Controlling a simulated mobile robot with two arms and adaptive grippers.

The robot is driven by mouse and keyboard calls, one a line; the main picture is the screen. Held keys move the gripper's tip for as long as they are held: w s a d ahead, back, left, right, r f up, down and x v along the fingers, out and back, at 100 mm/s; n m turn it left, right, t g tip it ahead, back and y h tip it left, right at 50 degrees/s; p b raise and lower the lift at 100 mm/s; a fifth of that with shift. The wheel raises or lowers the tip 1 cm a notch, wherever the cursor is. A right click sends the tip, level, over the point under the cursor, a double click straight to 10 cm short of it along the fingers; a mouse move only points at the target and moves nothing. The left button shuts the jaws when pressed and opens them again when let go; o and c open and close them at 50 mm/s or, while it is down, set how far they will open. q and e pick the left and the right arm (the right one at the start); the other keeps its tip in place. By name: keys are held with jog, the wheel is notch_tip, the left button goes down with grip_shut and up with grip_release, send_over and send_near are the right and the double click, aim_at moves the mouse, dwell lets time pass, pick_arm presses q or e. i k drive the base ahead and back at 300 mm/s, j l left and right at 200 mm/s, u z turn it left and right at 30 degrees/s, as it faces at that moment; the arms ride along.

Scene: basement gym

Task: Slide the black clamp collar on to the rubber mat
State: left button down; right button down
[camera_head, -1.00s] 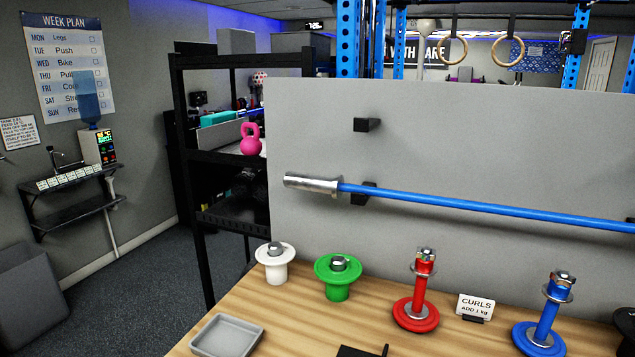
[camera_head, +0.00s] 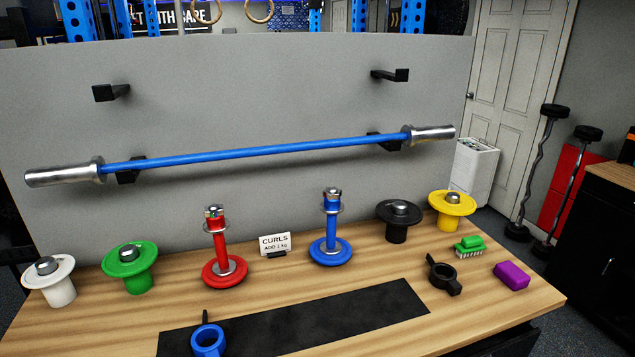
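The black clamp collar (camera_head: 442,277) lies on the wooden table to the right of the rubber mat, apart from it, with its lever up to the left. The black rubber mat (camera_head: 330,322) lies flat along the front middle of the table. A blue clamp collar (camera_head: 207,340) sits at the mat's left part. Neither of my grippers shows in the head view.
A green brush (camera_head: 469,246) and a purple block (camera_head: 512,275) lie right of the black collar. Black (camera_head: 398,220) and yellow (camera_head: 452,208) plates on stands are behind it. Red (camera_head: 218,250) and blue (camera_head: 331,235) dumbbell handles stand behind the mat. The table between collar and mat is clear.

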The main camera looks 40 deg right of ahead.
aim_at(450, 284)
jog(key=z, duration=2.05)
jog(key=i+l+u, duration=0.55)
jog(key=i+l, duration=0.15)
jog(key=l, duration=0.2)
